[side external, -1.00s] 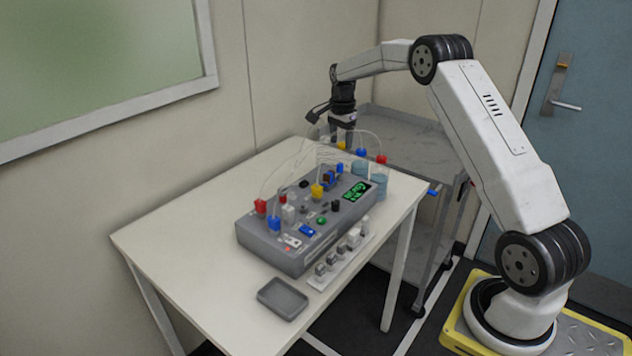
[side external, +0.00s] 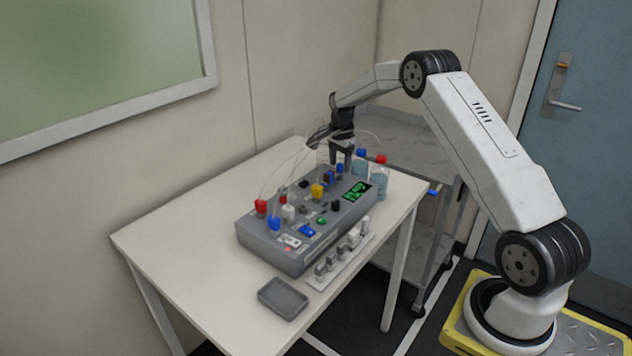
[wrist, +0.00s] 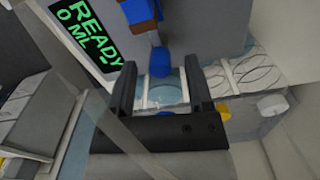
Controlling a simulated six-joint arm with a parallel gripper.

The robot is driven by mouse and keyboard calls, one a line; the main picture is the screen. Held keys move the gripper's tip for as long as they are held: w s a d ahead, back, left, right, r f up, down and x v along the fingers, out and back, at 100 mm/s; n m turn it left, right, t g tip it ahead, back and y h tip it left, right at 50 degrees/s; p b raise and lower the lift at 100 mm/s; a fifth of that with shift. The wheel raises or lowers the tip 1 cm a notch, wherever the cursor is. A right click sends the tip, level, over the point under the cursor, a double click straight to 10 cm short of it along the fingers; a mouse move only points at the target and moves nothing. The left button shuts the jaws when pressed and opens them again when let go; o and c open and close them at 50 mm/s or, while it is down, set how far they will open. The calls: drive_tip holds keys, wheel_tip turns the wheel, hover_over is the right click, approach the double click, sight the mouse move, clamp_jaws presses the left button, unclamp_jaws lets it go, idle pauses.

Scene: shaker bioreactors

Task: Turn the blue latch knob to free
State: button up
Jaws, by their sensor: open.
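A grey bioreactor box (side external: 285,252) with coloured knobs and caps stands on the white table. A small blue knob (wrist: 159,62) sits near the box's edge in the wrist view, between and just beyond my fingertips. It appears to be the blue piece at the box's far end in the side view (side external: 340,168). I cannot tell for certain which is the latch knob. My gripper (wrist: 160,80) is open and empty, its fingers on either side of the small knob without visible contact.
Clear tubes arch over the box. Bottles with blue and red caps (side external: 381,160) stand close behind it. A green display (wrist: 85,30) reads "READY 0 ML". A strip of small blocks (side external: 338,262) and a grey tray (side external: 283,299) lie in front. The table's left side is clear.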

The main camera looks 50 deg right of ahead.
drive_tip(key=shift+f, duration=0.3)
clamp_jaws()
